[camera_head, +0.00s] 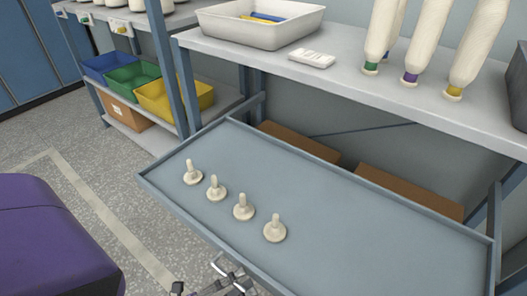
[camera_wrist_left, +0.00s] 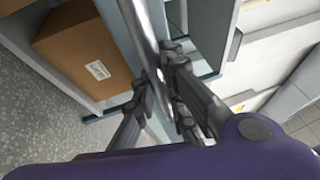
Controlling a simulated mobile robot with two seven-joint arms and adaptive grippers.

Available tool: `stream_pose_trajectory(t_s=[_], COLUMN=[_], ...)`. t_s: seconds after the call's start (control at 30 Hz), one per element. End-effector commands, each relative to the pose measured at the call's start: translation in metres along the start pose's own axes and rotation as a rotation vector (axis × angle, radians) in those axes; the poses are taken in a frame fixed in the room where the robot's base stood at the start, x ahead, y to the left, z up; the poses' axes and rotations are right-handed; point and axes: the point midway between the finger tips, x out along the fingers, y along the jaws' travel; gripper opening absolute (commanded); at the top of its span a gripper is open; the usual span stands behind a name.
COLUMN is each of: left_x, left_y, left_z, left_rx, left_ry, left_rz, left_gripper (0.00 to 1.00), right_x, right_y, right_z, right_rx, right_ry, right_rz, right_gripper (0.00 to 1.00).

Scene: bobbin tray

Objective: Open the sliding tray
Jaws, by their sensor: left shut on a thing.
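The sliding tray (camera_head: 340,215) is a blue-grey shelf with a raised rim, and it juts out well forward from under the workbench. Several cream pegs with round bases, such as one peg (camera_head: 275,230), stand upright on its left part. My left gripper (camera_head: 225,282) is at the tray's front edge, partly cut off by the bottom of the head view. In the left wrist view my left gripper (camera_wrist_left: 160,85) is shut on a shiny metal bar (camera_wrist_left: 140,35), which appears to be the tray's handle. My right gripper is out of view.
The workbench (camera_head: 350,85) above holds a white bin (camera_head: 260,32) and several thread cones (camera_head: 480,45). Cardboard boxes (camera_head: 410,190) sit behind the tray. Coloured bins (camera_head: 175,97) stand on a low shelf at left. Speckled floor (camera_head: 60,130) is open at left.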

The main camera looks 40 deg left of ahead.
Motion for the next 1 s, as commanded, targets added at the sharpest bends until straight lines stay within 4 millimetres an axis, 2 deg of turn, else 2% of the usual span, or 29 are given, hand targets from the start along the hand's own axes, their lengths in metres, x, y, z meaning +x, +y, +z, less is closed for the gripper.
stream_pose_trajectory(t_s=[0.13,0.5,0.53,0.67,1.0], left_x=[-0.0072,-0.0084,-0.0084,-0.0081,-0.0101], left_y=[0.0000,0.0002,0.0002,-0.0001,-0.0004], left_z=[-0.0023,-0.0026,-0.0026,-0.0026,-0.0025], left_rx=[0.004,0.004,0.004,0.002,0.001], left_ry=[-0.001,-0.001,-0.001,-0.001,-0.001], left_rz=[0.006,0.006,0.006,0.005,0.004], left_gripper=[0.00,0.00,0.15,0.31,0.31], right_x=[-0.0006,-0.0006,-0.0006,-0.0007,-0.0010], right_y=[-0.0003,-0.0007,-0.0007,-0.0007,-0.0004], right_z=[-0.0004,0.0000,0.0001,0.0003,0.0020], right_rx=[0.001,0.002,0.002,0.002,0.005], right_ry=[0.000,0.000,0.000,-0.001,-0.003], right_rz=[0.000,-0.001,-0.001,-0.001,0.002], right_gripper=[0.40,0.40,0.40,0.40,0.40])
